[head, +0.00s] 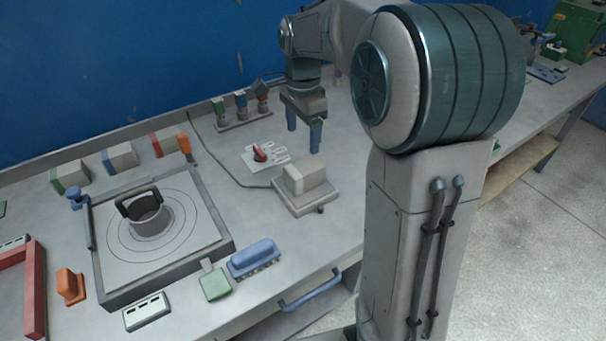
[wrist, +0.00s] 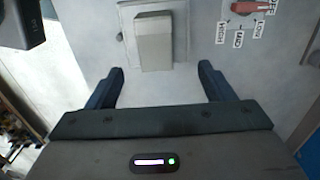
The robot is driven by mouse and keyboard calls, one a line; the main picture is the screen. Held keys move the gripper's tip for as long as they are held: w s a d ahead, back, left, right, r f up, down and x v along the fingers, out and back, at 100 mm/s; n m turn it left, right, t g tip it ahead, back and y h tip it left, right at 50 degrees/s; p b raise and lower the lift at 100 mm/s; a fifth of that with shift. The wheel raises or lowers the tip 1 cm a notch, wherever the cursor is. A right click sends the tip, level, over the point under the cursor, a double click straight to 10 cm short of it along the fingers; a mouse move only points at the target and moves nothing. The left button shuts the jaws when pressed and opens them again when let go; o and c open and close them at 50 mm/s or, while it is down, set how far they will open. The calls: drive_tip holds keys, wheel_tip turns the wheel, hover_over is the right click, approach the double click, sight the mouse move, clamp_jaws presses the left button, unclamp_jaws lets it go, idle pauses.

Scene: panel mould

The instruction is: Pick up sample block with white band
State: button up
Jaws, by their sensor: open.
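The sample block with the white band (head: 308,176) is a pale beige block with a whiter strip at its left end. It sits on a square grey plate (head: 296,208) at the right part of the bench. In the wrist view the block (wrist: 154,44) lies ahead of the fingertips, roughly centred between them, on its plate (wrist: 127,35). My gripper (head: 304,132) is open and empty, behind the block in the head view, with its blue fingers pointing down. In the wrist view my gripper (wrist: 162,70) shows both fingers apart with clear bench between them.
A red rotary switch (head: 260,153) with labels lies left of the block. Behind it stands a rack (head: 244,122) of coloured handles. Blocks with green (head: 70,176), blue (head: 120,157) and red (head: 169,141) bands line the back. A square mould (head: 177,262) takes the left.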

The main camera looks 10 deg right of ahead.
sight(304, 166)
wheel_tip(304, 166, down, 8)
drive_tip(key=shift+s+r, duration=0.1)
drive_tip(key=shift+r, duration=0.1)
drive_tip(key=f, duration=0.4)
drive_tip(key=shift+s+d+f, duration=0.15)
drive_tip(key=shift+s, duration=0.15)
drive_tip(key=shift+f, duration=0.45)
drive_tip(key=c, duration=1.3)
